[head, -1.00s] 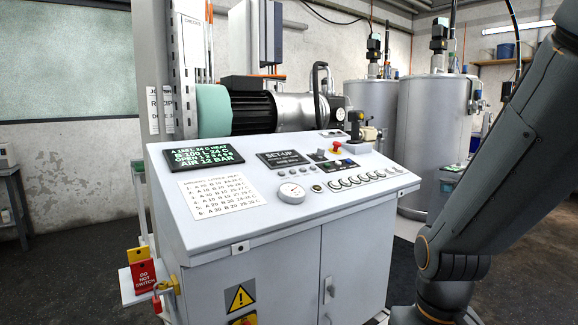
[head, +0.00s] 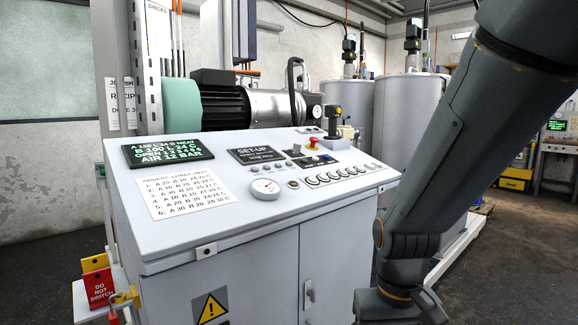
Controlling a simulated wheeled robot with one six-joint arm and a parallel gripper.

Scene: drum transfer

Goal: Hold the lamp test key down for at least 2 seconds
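The sloped white control console (head: 225,225) fills the middle of the head view. A row of several round keys (head: 327,180) runs along the right part of its top. Smaller buttons (head: 281,163), a lever switch (head: 296,150) and a red mushroom button (head: 312,143) sit above that row. The labels are too small to read, so I cannot tell which control is the lamp test key. My arm rises on the right side, in front of the console's right end. My gripper is outside the picture.
A green-lettered display (head: 167,150), a printed sheet (head: 183,190) and a round gauge (head: 265,188) are on the console. A joystick (head: 333,120) stands at its back right. Grey tanks (head: 407,110) stand behind. Red and yellow tags (head: 97,280) hang at the lower left. Floor shows at right.

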